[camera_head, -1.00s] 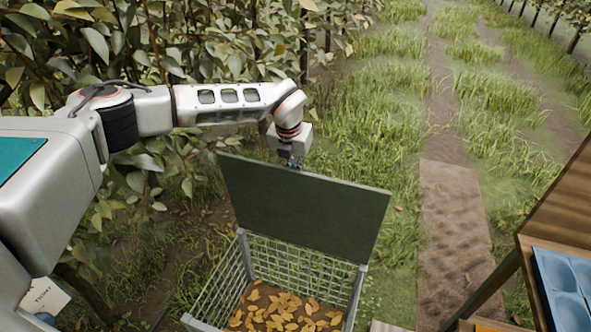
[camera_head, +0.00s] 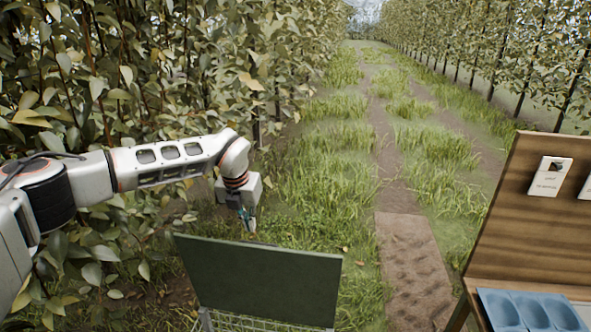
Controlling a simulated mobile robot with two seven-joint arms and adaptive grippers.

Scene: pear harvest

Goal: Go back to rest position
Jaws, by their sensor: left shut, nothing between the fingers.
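My left arm comes in from the left, in front of the leafy hedge. My left gripper (camera_head: 248,222) points down above and behind the raised dark green lid (camera_head: 262,280) of a wire crate. The gripper is shut, with nothing held in it. Only the crate's top rim (camera_head: 228,320) shows at the bottom edge; its inside is out of view. My right arm and gripper are not in view.
A wooden stand (camera_head: 530,215) with a white tag (camera_head: 551,176) and a blue tray (camera_head: 530,312) stands at the right. Leafy trees (camera_head: 150,80) fill the left. A grassy path with a brown mat (camera_head: 412,265) lies open in the middle.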

